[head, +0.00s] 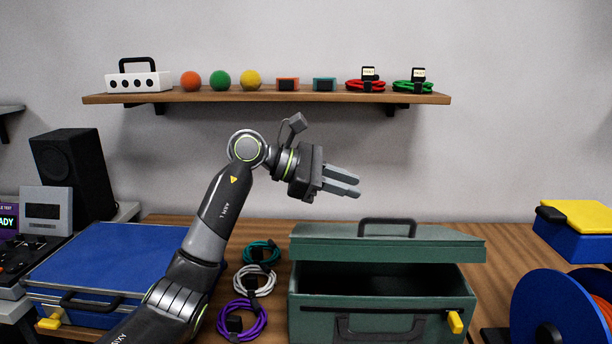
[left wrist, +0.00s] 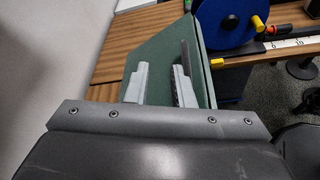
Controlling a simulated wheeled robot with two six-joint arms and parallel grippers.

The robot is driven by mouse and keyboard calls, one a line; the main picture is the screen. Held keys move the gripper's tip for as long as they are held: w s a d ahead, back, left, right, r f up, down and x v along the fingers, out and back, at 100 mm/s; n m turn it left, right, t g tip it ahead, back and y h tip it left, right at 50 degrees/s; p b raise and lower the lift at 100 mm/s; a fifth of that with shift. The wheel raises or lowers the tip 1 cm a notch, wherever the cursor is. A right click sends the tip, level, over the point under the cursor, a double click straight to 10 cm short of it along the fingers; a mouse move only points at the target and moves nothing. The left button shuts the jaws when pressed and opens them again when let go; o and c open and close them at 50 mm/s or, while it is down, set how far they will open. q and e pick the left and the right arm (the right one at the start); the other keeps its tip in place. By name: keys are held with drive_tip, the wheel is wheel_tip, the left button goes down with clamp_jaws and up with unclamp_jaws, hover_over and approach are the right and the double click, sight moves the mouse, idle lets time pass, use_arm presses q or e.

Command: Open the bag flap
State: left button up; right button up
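The green bag (head: 318,322) stands on the wooden bench, right of centre in the head view. Its flap (head: 460,248) is raised, and a dark gap shows between it and the bag's front wall. A dark handle (head: 388,222) sits on the flap, and a yellow zip pull (head: 455,322) is at the front right. My left gripper (head: 350,180) is above the bag and apart from it, its fingers spread and empty. In the left wrist view the flap's green surface (left wrist: 163,50) lies beyond the two fingers. My right gripper is not in view.
Teal, white and purple cable coils (head: 242,320) lie left of the bag. A blue case (head: 105,250) is further left. A blue cable reel (head: 545,310) and a yellow-lidded blue box (head: 575,238) stand at the right. A wall shelf (head: 220,97) with small objects runs behind my left arm.

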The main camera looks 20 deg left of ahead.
use_arm(q)
drive_tip(key=b+v, duration=0.1)
drive_tip(key=v, duration=0.7)
drive_tip(key=shift+a+r, duration=0.15)
drive_tip(key=shift+a, duration=0.1)
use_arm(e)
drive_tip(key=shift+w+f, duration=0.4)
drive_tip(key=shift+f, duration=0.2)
use_arm(q)
drive_tip(key=shift+s, duration=0.1)
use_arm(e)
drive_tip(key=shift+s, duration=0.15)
